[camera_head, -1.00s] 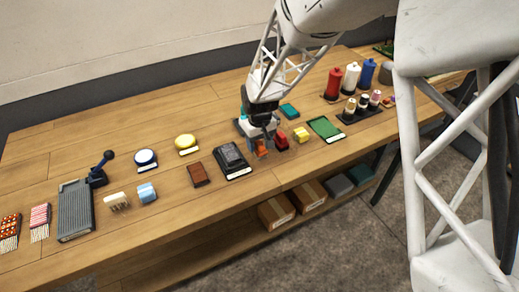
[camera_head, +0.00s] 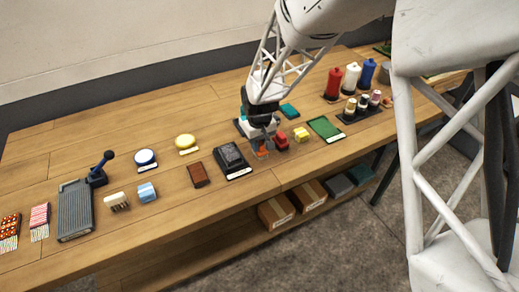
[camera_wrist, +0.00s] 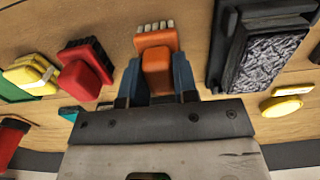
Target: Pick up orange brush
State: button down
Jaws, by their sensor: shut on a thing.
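The orange brush (camera_wrist: 157,62) is between the two fingers of my gripper (camera_wrist: 157,80) in the wrist view, with its pale bristle tips at the far end. The fingers are shut on its orange body. In the head view the brush (camera_head: 262,153) is a small orange patch under my gripper (camera_head: 262,143), partly hidden by the fingers. It is low at the tabletop; I cannot tell whether it touches the wood.
A red brush (camera_head: 281,141) and a yellow one (camera_head: 301,135) lie close to the right. A black tray with a dark textured block (camera_head: 232,158) is close on the left. A green tray (camera_head: 325,128) lies farther right. Wood in front is clear.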

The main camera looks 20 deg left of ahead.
aim_at(260, 143)
jog(key=shift+r, duration=0.15)
jog(key=shift+r, duration=0.85)
jog(key=shift+s+d+r, duration=0.15)
jog(key=shift+s+r, duration=0.05)
jog(key=shift+r, duration=0.65)
jog(key=s+d+r, duration=0.1)
jog(key=s+d, duration=0.7)
jog(key=s, duration=0.5)
jog(key=shift+d+r, duration=0.2)
